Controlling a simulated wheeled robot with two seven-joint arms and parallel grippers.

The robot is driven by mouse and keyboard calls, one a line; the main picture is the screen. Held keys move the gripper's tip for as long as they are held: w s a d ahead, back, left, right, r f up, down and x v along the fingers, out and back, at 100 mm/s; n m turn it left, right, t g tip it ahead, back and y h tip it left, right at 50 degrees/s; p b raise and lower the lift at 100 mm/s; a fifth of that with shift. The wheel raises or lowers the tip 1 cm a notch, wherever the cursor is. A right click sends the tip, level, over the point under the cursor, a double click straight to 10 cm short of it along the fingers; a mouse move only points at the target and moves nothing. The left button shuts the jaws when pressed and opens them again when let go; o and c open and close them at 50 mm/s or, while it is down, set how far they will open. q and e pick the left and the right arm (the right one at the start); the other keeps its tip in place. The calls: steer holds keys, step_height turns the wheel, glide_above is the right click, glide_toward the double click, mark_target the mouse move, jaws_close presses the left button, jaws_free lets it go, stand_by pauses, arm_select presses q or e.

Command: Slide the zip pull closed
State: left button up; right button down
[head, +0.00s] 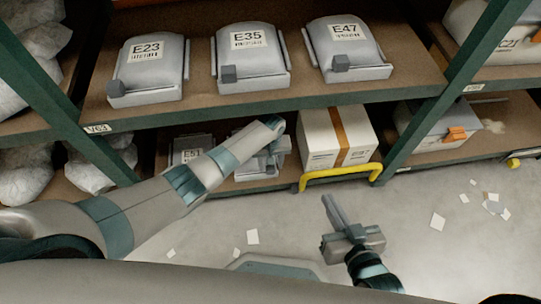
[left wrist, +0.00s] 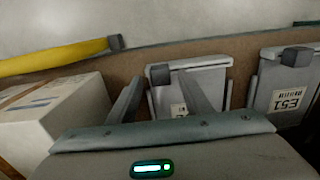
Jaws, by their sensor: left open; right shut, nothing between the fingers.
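A grey case with a partly hidden label stands on the lower shelf in the left wrist view (left wrist: 212,86); in the head view (head: 250,172) my left arm covers much of it. Its zip pull, a small dark grey block (left wrist: 160,74), sits at one corner of the case's edge. My left gripper (head: 272,150) is open over this case. In the left wrist view its fingers lie to either side of the block, which shows beyond and between them; I cannot tell whether they touch it. My right gripper (head: 332,210) is shut and empty above the floor.
Cases E23 (head: 150,72), E35 (head: 248,58) and E47 (head: 346,50) stand on the upper shelf. Case E51 (left wrist: 287,85) is beside the gripper's case. A white carton (head: 318,138) and yellow rail (head: 340,171) are to its right. Paper scraps (head: 252,237) litter the floor.

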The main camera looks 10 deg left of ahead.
mark_target(271, 168)
arm_select(q)
step_height(271, 168, up, 4)
steer(key=shift+p, duration=0.7)
steer(key=shift+r, duration=0.4)
arm_select(e)
steer(key=s+d+f+g+h, duration=0.1)
steer(key=s+d+f+g, duration=0.1)
steer(key=s+f+g, duration=0.2)
steer(key=shift+s+d+f, duration=0.2)
steer(key=shift+d+f, duration=0.1)
steer(key=shift+f, duration=0.2)
